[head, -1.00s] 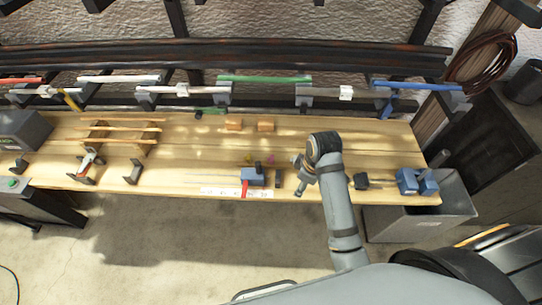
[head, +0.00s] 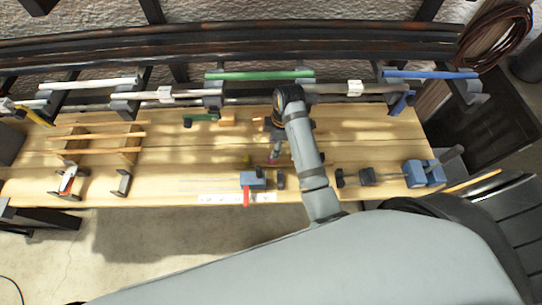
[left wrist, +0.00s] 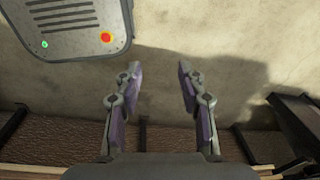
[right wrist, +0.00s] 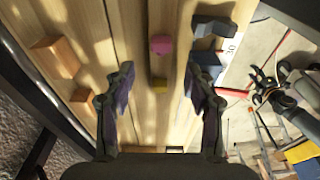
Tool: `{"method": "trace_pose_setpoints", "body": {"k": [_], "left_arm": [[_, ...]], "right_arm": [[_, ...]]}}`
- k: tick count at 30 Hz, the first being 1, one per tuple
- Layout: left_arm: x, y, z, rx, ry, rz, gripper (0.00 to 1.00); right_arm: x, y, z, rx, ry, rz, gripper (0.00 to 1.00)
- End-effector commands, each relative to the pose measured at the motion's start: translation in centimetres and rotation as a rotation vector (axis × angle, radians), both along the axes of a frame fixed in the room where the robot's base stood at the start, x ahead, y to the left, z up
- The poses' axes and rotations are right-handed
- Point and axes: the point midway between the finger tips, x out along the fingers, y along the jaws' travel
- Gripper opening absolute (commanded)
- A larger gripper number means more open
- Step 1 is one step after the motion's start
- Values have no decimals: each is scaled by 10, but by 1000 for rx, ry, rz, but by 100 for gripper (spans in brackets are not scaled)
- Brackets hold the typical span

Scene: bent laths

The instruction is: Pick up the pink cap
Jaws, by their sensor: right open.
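The pink cap (right wrist: 161,44) sits on the wooden bench top (right wrist: 133,40). In the right wrist view it is ahead of my right gripper (right wrist: 160,95), between the lines of the two fingers and beyond their tips. The right gripper is open and empty. In the head view the right gripper (head: 275,152) is over the bench, close to the cap (head: 272,160), which is small and partly covered. My left gripper (left wrist: 160,85) is open and empty in the left wrist view, over bare floor, away from the bench.
A blue vise-like block (head: 252,180) with a red handle (head: 246,198) stands at the bench's front edge. Wooden blocks (right wrist: 52,52) lie on the other side. Coloured bars on brackets, one green (head: 260,75), line the back.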

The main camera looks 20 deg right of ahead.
Motion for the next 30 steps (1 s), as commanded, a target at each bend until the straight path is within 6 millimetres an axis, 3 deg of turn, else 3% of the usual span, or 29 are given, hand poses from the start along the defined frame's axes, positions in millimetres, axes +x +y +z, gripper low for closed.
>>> {"method": "trace_pose_setpoints", "body": {"k": [6, 9, 14, 18, 25, 30], "left_arm": [[37, 0, 7, -1, -56, -2, 40], [46, 0, 12, -1, -70, -2, 40], [38, 0, 29, -1, -57, -2, 40], [27, 0, 28, 0, -41, -2, 40], [24, 0, 27, 0, -36, -2, 40], [26, 0, 27, 0, -39, -1, 40]], "right_arm": [[1, 2, -16, -1, -2, 0, 55], [0, 3, -19, 0, 2, -1, 55], [-1, 9, -44, -1, 5, 0, 55], [1, 11, -64, -1, 0, -1, 55], [1, 11, -68, 0, -1, -1, 55], [2, 11, -67, 0, -1, -1, 33]]}}
